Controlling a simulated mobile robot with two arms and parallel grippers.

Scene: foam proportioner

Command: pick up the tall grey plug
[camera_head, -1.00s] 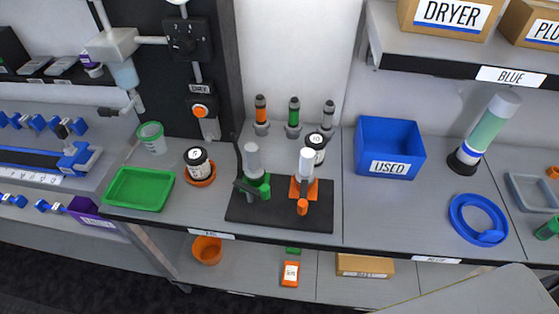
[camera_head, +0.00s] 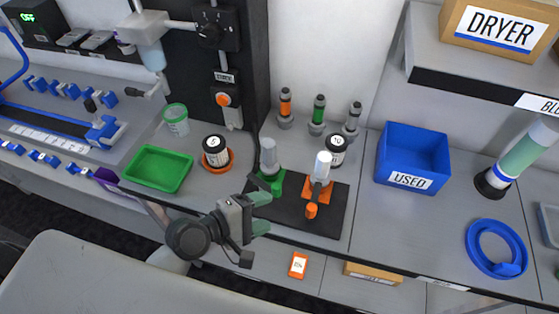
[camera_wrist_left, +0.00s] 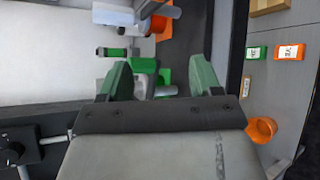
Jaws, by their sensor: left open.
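A tall light-grey cylinder (camera_head: 268,155) stands upright in a green holder (camera_head: 271,182) on the black mat (camera_head: 285,212). Behind it, near the wall, stand three dark-grey plugs, banded orange (camera_head: 285,107), green (camera_head: 318,113) and plain grey (camera_head: 352,118). I cannot tell for certain which one is the tall grey plug. My left gripper (camera_head: 264,213) is open and empty, just in front of the green holder at the bench's front edge. Its green fingers also show in the left wrist view (camera_wrist_left: 160,85), with the green holder (camera_wrist_left: 145,68) beyond them. My right gripper is not in view.
A white cylinder (camera_head: 322,165) in an orange holder (camera_head: 317,190) stands right of the green one. Bare bench lies before the bin.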

